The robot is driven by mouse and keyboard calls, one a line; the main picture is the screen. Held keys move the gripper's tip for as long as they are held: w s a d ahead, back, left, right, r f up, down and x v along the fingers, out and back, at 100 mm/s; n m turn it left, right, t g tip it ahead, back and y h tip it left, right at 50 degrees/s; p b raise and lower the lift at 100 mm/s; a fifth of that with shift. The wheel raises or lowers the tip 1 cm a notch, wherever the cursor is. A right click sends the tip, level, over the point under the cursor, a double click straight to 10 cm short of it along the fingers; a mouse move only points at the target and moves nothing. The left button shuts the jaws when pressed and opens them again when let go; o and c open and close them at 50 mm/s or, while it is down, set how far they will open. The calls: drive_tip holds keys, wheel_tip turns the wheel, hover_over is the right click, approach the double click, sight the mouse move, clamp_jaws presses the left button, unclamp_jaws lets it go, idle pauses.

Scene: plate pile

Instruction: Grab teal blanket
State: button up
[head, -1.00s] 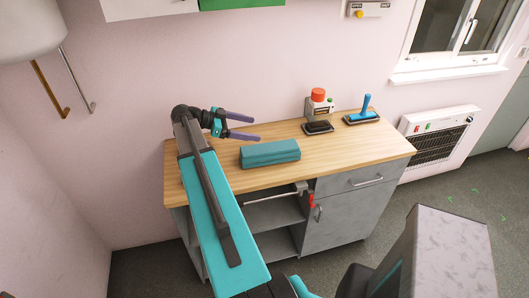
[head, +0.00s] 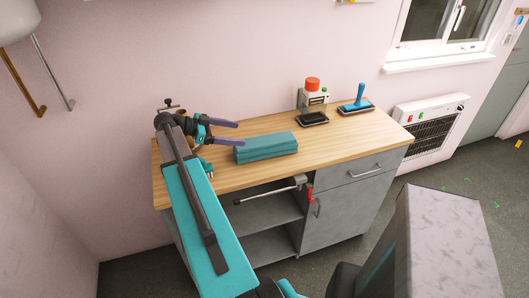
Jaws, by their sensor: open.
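The teal blanket (head: 266,147) is a folded, flat block lying on the wooden top of the grey cabinet (head: 320,136), left of its middle. My gripper (head: 238,132) is open, with two purple fingers spread apart and nothing seen between them. It points right and sits just left of the blanket, around its height or a little above; whether a finger touches the blanket I cannot tell.
A device with a red knob (head: 312,86) and a blue-handled tool (head: 359,100) stand at the back right of the counter. A clamp with a red handle (head: 310,193) hangs at the front edge. The wall is close behind.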

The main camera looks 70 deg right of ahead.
sight(251, 143)
drive_tip(key=shift+f+b, duration=0.45)
drive_tip(key=shift+f, duration=0.45)
drive_tip(key=shift+s, duration=0.1)
drive_tip(key=shift+s+d+f+p, duration=0.15)
drive_tip(key=shift+s+d+p, duration=0.25)
drive_tip(key=shift+s, duration=0.05)
drive_tip(key=p+x, duration=0.2)
drive_tip(key=x, duration=0.3)
drive_tip(key=shift+s+d+f, duration=0.15)
drive_tip(key=shift+s+d, duration=0.1)
drive_tip(key=shift+s, duration=0.05)
drive_tip(key=shift+s+d+f, duration=0.35)
drive_tip(key=shift+s+f, duration=0.05)
drive_tip(key=shift+s, duration=0.05)
drive_tip(key=shift+s+p, duration=0.1)
drive_tip(key=shift+p, duration=0.2)
